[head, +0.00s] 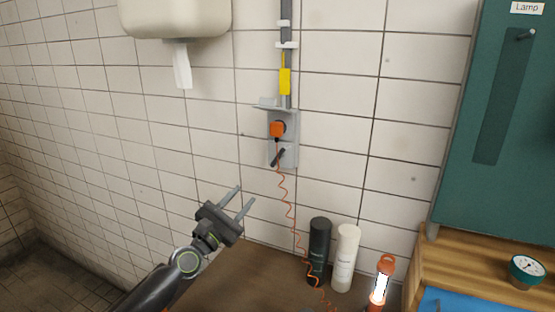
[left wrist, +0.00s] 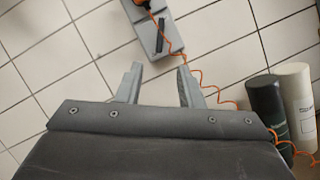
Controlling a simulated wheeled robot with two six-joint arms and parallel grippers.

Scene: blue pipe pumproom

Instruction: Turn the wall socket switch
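The wall socket (head: 291,137) is a grey box on the tiled wall with an orange plug (head: 277,129) in its upper part. Its switch (head: 278,157) is a dark handle low on the box, tilted from upper right to lower left. The switch also shows at the top of the left wrist view (left wrist: 161,36). My left gripper (head: 244,198) is open and empty, below and left of the socket, apart from it. In the left wrist view its two fingers (left wrist: 158,78) point up towards the socket. My right gripper is not in view.
An orange coiled cord (head: 286,197) hangs from the plug. A black bottle (head: 319,250), a white bottle (head: 345,258) and a lit orange lamp (head: 381,284) stand below right on a brown surface. A teal panel (head: 500,150) is at right. A towel dispenser (head: 175,17) hangs upper left.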

